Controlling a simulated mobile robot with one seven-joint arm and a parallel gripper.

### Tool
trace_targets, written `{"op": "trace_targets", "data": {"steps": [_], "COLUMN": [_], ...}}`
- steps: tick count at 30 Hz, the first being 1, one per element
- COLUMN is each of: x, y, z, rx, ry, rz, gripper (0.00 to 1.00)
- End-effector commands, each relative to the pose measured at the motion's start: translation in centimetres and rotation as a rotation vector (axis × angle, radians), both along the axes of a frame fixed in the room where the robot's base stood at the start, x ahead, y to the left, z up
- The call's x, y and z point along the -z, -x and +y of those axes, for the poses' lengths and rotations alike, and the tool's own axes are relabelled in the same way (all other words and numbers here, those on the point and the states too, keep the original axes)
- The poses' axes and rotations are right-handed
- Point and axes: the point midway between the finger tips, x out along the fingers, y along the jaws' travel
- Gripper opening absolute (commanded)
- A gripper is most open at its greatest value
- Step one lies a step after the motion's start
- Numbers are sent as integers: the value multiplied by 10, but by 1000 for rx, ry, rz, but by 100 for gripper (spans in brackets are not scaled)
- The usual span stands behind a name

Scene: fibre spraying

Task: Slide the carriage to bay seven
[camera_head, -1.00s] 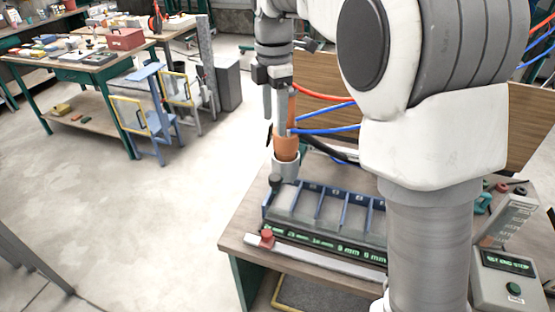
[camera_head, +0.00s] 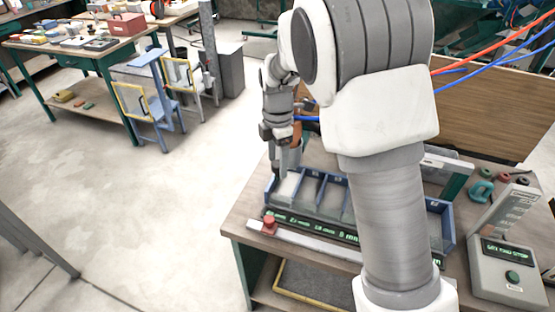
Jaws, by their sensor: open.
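A blue divided tray (camera_head: 264,190) runs along the bench, with a green-lit display strip (camera_head: 300,221) on its front. My arm hides its right-middle part. A red knob (camera_head: 269,221) stands at the left end of a pale rail (camera_head: 310,242) in front of the strip. Whether this knob belongs to the carriage, I cannot tell. Bay numbers are too small to read, so I cannot pick out bay seven. My gripper (camera_head: 283,172) is open, pointing down over the tray's left end, behind the red knob and apart from it.
A grey control box (camera_head: 505,272) with a green button and a sloped panel stand at the bench's right. Teal and dark rings (camera_head: 481,190) lie behind them. A wooden board (camera_head: 480,115) rises at the back. Open floor (camera_head: 130,220) lies left.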

Motion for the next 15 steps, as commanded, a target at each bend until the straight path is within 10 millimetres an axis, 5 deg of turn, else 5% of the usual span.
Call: {"op": "trace_targets", "data": {"steps": [10, 15], "x": [5, 4], "y": [0, 0], "z": [0, 0], "rx": [0, 0], "ry": [0, 0], "rz": [1, 1], "gripper": [72, 41]}}
